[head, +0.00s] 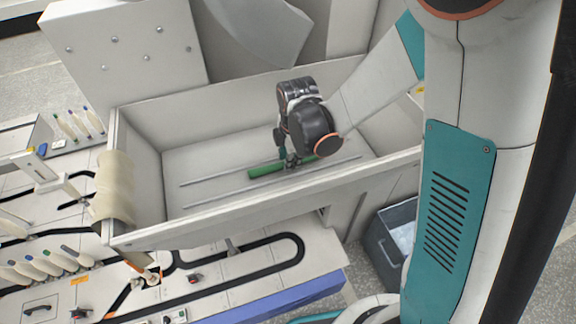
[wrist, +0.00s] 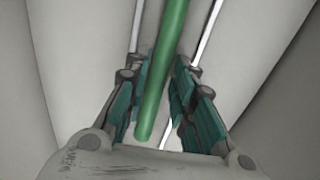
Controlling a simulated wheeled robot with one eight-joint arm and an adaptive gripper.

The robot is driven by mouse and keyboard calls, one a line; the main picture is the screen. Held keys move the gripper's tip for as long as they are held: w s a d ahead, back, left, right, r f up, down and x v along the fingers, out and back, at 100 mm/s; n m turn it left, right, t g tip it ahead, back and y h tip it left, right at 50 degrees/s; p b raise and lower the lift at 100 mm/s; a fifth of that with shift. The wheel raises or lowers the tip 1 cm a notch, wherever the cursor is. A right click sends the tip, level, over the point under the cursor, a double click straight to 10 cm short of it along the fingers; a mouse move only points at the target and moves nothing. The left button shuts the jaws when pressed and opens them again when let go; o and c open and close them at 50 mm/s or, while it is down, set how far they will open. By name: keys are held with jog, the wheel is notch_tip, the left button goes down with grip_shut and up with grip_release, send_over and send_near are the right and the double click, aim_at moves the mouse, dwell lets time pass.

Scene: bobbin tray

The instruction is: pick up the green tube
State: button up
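The green tube (head: 265,170) lies on the floor of a large pale open bin (head: 215,150), between two thin parallel rails. In the wrist view the tube (wrist: 160,75) runs lengthwise between the two teal-padded fingers, with its near end showing. My gripper (head: 291,160) is down inside the bin over the tube, which shows on both sides of it. In the wrist view my gripper (wrist: 161,72) has its fingers apart, one on each side of the tube. A narrow gap shows at the left finger; the right finger is very close, and contact there cannot be made out.
The bin's front wall (head: 270,196) and side walls stand around my gripper. A beige roll (head: 115,188) hangs over the left wall. A track bench (head: 235,270) lies in front, and a dark grey crate (head: 385,250) stands at the lower right. The bin floor left of the tube is clear.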

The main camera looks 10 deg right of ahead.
jog(key=shift+w+f, duration=0.15)
jog(key=shift+f, duration=0.65)
jog(key=shift+r, duration=0.1)
grip_shut()
